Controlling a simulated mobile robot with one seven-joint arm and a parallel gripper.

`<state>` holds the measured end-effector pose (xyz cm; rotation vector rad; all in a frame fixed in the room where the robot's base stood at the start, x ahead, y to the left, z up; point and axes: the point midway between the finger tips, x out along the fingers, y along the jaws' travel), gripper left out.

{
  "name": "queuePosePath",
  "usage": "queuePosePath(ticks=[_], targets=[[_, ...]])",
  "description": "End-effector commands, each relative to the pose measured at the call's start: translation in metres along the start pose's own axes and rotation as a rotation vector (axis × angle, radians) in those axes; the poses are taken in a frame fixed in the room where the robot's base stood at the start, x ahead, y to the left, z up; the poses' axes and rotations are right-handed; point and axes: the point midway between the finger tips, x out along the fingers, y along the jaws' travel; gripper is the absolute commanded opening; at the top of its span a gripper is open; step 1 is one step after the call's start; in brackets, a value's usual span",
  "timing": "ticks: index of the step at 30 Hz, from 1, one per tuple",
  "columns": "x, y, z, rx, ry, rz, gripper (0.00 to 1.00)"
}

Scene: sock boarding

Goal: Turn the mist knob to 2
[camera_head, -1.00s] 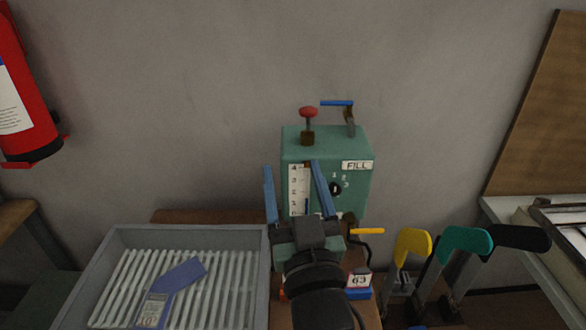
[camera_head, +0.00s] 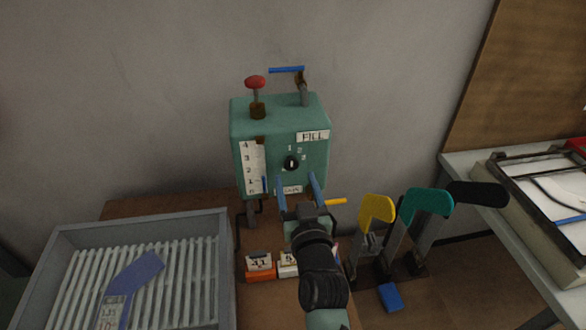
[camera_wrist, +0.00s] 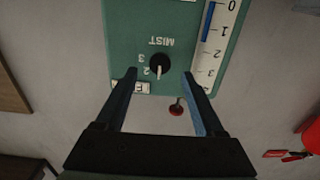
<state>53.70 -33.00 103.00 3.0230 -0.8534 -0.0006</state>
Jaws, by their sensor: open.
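The mist knob (camera_head: 291,163) is a small round black dial on the front of a green box (camera_head: 312,121). The numerals 1, 2 and 3 run from above it to its upper right. In the wrist view, which is upside down, the knob (camera_wrist: 159,63) shows a white pointer line aimed straight down the picture, beside the 2 and towards where the 1 sits. My gripper (camera_head: 297,177) is open, its blue fingers just below the knob in the head view. In the wrist view, the fingertips (camera_wrist: 160,72) stand on either side of the knob, apparently without touching it.
A level gauge (camera_head: 253,168) is left of the knob. A red-topped knob (camera_head: 255,82) and a blue-handled lever (camera_head: 287,70) stand on the box. A grey slatted tray (camera_head: 226,265) is at left. Yellow, teal and black forms (camera_head: 428,203) stand at right.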

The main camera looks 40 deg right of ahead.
Motion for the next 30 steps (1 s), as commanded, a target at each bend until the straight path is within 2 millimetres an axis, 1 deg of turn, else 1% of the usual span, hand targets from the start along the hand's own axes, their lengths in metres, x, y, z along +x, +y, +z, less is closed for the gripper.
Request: queuePosePath(ticks=[1, 3, 9, 13, 20, 21, 23, 24, 26, 30], targets=[[0.009, 0.0, -0.002, 0.0, 0.002, 0.0, 0.71], [0.018, 0.0, -0.002, 0.0, 0.001, 0.0, 0.71], [0.034, 0.0, -0.001, 0.001, 0.001, 0.0, 0.71], [0.038, 0.0, 0.0, 0.001, 0.001, 0.0, 0.71], [0.038, 0.0, 0.0, 0.001, 0.001, 0.0, 0.71], [0.038, 0.0, 0.0, 0.001, 0.0, 0.0, 0.67], [0.038, 0.0, 0.0, 0.001, 0.0, 0.0, 0.56], [0.038, 0.0, 0.0, 0.001, 0.0, 0.0, 0.49], [0.038, 0.0, 0.0, 0.001, 0.0, 0.0, 0.38], [0.038, 0.0, 0.0, 0.001, 0.0, 0.0, 0.13]])
